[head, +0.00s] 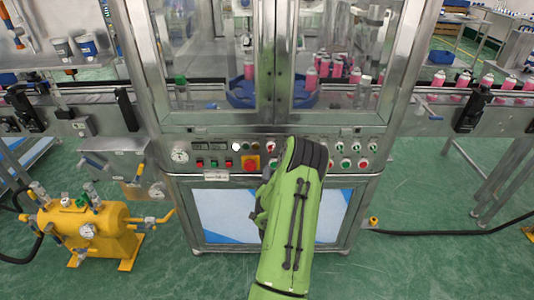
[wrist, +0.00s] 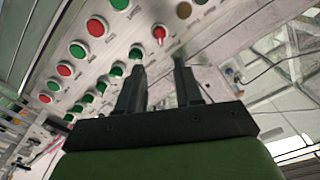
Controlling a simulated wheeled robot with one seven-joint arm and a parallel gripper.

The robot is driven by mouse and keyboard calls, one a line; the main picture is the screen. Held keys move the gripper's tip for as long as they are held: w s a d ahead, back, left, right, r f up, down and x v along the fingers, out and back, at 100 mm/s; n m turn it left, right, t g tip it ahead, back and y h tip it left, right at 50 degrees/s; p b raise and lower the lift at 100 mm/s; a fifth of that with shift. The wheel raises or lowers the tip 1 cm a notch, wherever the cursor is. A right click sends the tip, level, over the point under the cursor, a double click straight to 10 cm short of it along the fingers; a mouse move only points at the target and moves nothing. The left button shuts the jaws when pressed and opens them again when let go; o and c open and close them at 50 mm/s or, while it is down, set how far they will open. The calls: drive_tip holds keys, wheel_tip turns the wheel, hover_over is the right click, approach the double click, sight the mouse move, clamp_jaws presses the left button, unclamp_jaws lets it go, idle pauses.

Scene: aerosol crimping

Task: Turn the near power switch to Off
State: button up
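The control panel of the steel machine is in front of me, with rows of red and green buttons and knobs. In the wrist view a red rotary knob (wrist: 159,32) with a white ring sits on the panel, just beyond my fingertips. I cannot read its label, so I cannot confirm that it is the near power switch. My gripper (wrist: 159,66) is open and empty, its two black fingers apart and pointing at the panel near this knob. No contact with the knob shows. In the head view my green arm hides the gripper and the middle of the panel.
A large red knob on a yellow plate (head: 251,164) is left of my arm. A pressure gauge (head: 180,155) is farther left. Other buttons (head: 346,163) lie to the right. A yellow tank (head: 90,230) stands on the floor at left. A conveyor carries pink cans (head: 486,81).

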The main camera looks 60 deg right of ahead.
sight(272, 151)
drive_tip(key=p+x, duration=0.4)
drive_tip(key=x, duration=0.8)
clamp_jaws()
